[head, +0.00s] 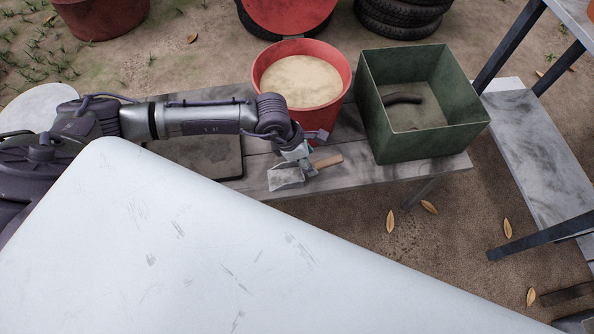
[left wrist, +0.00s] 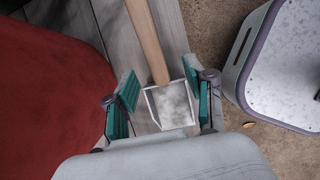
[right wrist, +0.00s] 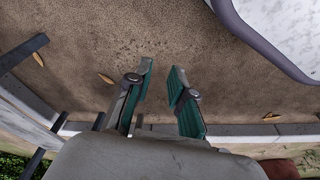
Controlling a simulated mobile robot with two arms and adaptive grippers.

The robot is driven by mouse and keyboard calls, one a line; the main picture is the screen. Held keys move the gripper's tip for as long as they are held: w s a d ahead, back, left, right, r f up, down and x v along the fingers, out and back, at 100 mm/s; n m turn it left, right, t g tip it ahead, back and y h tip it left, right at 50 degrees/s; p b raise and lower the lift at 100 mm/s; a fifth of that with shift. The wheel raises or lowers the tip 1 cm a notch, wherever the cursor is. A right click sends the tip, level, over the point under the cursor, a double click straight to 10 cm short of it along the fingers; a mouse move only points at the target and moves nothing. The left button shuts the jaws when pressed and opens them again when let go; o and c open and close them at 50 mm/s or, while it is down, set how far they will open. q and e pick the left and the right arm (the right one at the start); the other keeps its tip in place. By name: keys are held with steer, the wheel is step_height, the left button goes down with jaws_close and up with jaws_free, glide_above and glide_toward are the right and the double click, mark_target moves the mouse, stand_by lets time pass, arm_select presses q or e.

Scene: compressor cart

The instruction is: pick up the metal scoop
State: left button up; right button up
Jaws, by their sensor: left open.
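The metal scoop lies on the grey plank bench (head: 385,183), in front of the red bucket. Its grey metal pan (head: 286,178) points left and its wooden handle (head: 328,162) points right in the head view. My left gripper (head: 297,153) is just above the scoop. In the left wrist view, the open jaws of this gripper (left wrist: 160,82) stand on both sides of the scoop, around where the handle (left wrist: 149,40) meets the pan (left wrist: 172,106). Whether they touch it I cannot tell. My right gripper (right wrist: 161,72) is open and empty over bare ground, outside the head view.
The red bucket (head: 318,110), filled with pale grainy stuff, stands close behind the left gripper. A green box (head: 425,138) with a dark curved piece inside stands to its right. A dark flat tray (head: 225,160) lies under my left arm. Tires (head: 400,22) lie behind.

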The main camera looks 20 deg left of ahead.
mark_target(314, 165)
arm_select(q)
steer(key=b+x, duration=0.1)
steer(key=x, duration=0.3)
steer(key=shift+w+a+f, duration=0.15)
steer(key=shift+w+f, duration=0.2)
steer(key=shift+f, duration=0.4)
jaws_close()
arm_select(e)
steer(key=r, duration=0.2)
steer(key=w+r, duration=0.1)
steer(key=shift+r, duration=0.35)
